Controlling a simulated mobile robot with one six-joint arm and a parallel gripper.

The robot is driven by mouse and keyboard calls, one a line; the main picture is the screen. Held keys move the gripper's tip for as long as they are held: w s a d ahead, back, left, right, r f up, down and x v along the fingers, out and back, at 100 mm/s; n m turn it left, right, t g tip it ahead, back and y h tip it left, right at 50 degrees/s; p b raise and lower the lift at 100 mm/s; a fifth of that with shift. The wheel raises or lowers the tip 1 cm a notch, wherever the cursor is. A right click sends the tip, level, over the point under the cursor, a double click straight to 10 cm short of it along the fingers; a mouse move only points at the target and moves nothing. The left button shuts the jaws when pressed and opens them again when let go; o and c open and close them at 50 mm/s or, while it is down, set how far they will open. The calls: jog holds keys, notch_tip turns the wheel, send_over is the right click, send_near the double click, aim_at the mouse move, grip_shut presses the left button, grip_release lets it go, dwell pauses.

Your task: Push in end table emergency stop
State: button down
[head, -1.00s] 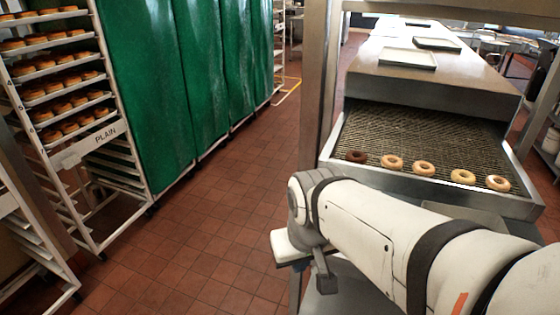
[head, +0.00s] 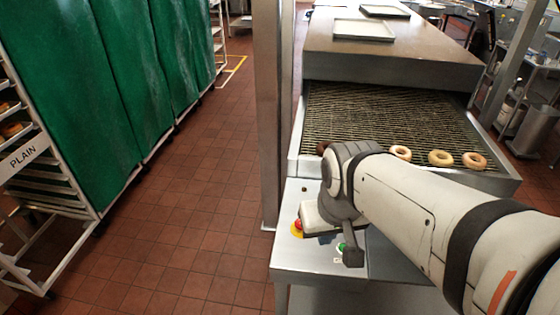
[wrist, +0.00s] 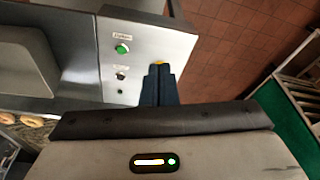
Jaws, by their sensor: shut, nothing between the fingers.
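The steel end table (head: 300,262) stands at the lower middle of the head view, in front of the conveyor. The emergency stop (head: 298,226), a red button on a yellow base, sits near its left edge. In the wrist view only a bit of the emergency stop's yellow (wrist: 158,62) shows, at the tips of my gripper (wrist: 159,70). The fingers are together and empty, and they hide the rest of the button. In the head view my wrist hangs just right of the emergency stop. I cannot tell whether the fingertips touch it.
A green button (wrist: 122,49) and a black knob (wrist: 121,75) are on the same table top. A conveyor (head: 380,120) carrying doughnuts lies behind. A steel post (head: 268,120) rises beside the table's back left. Racks with green covers (head: 90,90) stand left, with clear tiled floor between.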

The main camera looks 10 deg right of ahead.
jog(key=w+f+m+g, duration=0.1)
jog(key=w+f, duration=0.1)
jog(key=w, duration=0.8)
jog(key=w+d+f+m+g+b, duration=0.1)
jog(key=w+f+m, duration=0.1)
jog(key=w, duration=0.9)
jog(key=shift+w+d+f+m+g, duration=0.15)
jog(key=shift+w+f+m+g, duration=0.15)
jog(key=shift+f, duration=0.15)
notch_tip(320, 180, down, 14)
